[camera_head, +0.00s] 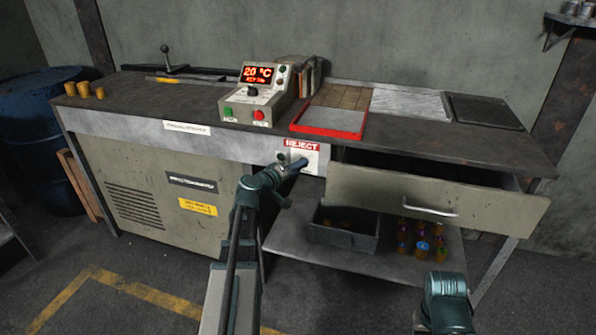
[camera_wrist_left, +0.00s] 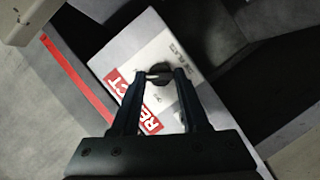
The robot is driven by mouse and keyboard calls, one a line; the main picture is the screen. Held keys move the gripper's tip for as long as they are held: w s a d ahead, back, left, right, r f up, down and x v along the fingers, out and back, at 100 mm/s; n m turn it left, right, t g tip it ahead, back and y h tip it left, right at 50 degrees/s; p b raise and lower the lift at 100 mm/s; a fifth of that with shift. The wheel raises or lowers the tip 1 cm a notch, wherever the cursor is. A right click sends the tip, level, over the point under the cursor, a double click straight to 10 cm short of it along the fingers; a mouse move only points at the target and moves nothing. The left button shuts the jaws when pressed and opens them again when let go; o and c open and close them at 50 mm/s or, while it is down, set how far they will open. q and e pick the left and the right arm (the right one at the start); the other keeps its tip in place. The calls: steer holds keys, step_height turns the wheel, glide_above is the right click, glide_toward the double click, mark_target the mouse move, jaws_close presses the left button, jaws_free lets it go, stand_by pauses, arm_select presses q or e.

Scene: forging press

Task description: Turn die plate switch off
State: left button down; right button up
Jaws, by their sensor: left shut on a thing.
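A white switch plate (camera_head: 311,160) with small dark print sits on the bench front under a red REJECT label (camera_head: 302,145). In the left wrist view the plate (camera_wrist_left: 150,45) carries a small dark knob (camera_wrist_left: 159,68). My left gripper (camera_wrist_left: 158,78) is shut on this knob, one finger on each side, with a thin pale edge between the tips. In the head view the left gripper (camera_head: 300,164) reaches the plate and hides the knob. Which way the switch is turned I cannot tell. Part of my right arm shows at the bottom right; its gripper is out of view.
A drawer (camera_head: 430,198) stands pulled out to the right of the plate. A dark bin (camera_head: 343,236) and several small cylinders (camera_head: 421,245) are on the shelf below. Above stands a control box (camera_head: 257,92) reading 20 °C, beside a red-rimmed tray (camera_head: 330,132).

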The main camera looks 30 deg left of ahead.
arm_select(q)
steer(key=n+t+b, duration=0.1)
steer(key=n+b, duration=0.2)
steer(key=f+n+t+h+b, duration=0.1)
steer(key=n+b, duration=0.2)
steer(key=n, duration=0.1)
steer(key=shift+f+t, duration=0.1)
steer(key=shift+t, duration=0.3)
steer(key=n+b, duration=0.1)
steer(key=n, duration=0.1)
steer(key=n+t+b, duration=0.1)
steer(key=n+b, duration=0.1)
steer(key=shift+n+t, duration=0.3)
steer(key=shift+n+t+y+b, duration=0.5)
steer(key=shift+n+y+b, duration=0.45)
steer(key=shift+n, duration=0.85)
steer(key=shift+h, duration=0.25)
steer(key=shift+c, duration=2.1)
jaws_free()
steer(key=shift+s, duration=0.1)
